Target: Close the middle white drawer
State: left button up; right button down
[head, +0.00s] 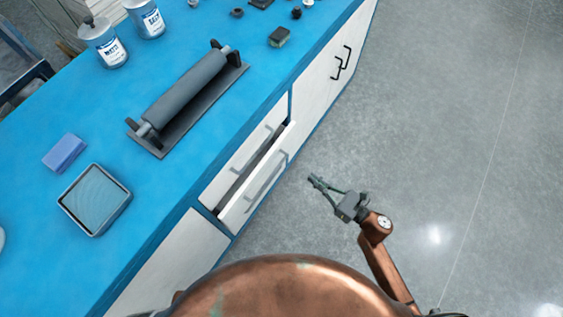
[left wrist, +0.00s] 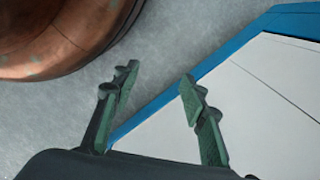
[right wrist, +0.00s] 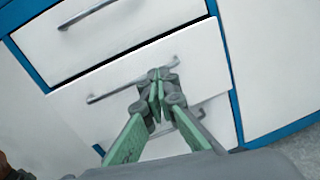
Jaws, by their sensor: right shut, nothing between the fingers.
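The middle white drawer (head: 262,180) stands partly open from the blue-framed cabinet, with a dark gap behind its front. Its front and grey bar handle show in the right wrist view (right wrist: 195,62), below a shut upper drawer (right wrist: 100,30). My right gripper (head: 314,181) is shut and empty, out over the floor to the right of the drawer front and apart from it in the head view. In the right wrist view its fingertips (right wrist: 157,76) overlap the drawer front; contact cannot be told. My left gripper (left wrist: 158,80) is open and empty beside the cabinet's white panels.
The blue worktop (head: 160,185) holds a grey roller on a plate (head: 190,95), a blue block (head: 64,152), a square tray (head: 72,205) and two labelled cans (head: 105,45). Double-handled doors (head: 325,70) are further along. Grey floor (head: 450,120) on the right is clear.

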aim_at(270, 158)
jog(key=w+a+n, duration=0.1)
jog(key=w+a, duration=0.1)
jog(key=a, duration=0.2)
jog(key=w+a+n+g+b, duration=0.1)
jog(key=w+a, duration=0.1)
jog(key=a, duration=0.2)
jog(key=w+a+y+b, duration=0.1)
jog(key=w+a, duration=0.1)
jog(key=a, duration=0.2)
jog(key=shift+w+n, duration=0.2)
jog(key=shift+n, duration=0.2)
pick_arm(q)
notch_tip(270, 158, up, 8)
jog(key=w+d, duration=0.1)
jog(key=w, duration=0.1)
jog(key=shift+d+f+b, duration=0.25)
jog(key=shift+b, duration=0.05)
pick_arm(e)
jog(key=shift+w+a+r, duration=0.1)
jog(key=shift+w+a, duration=0.25)
jog(key=shift+a, duration=0.1)
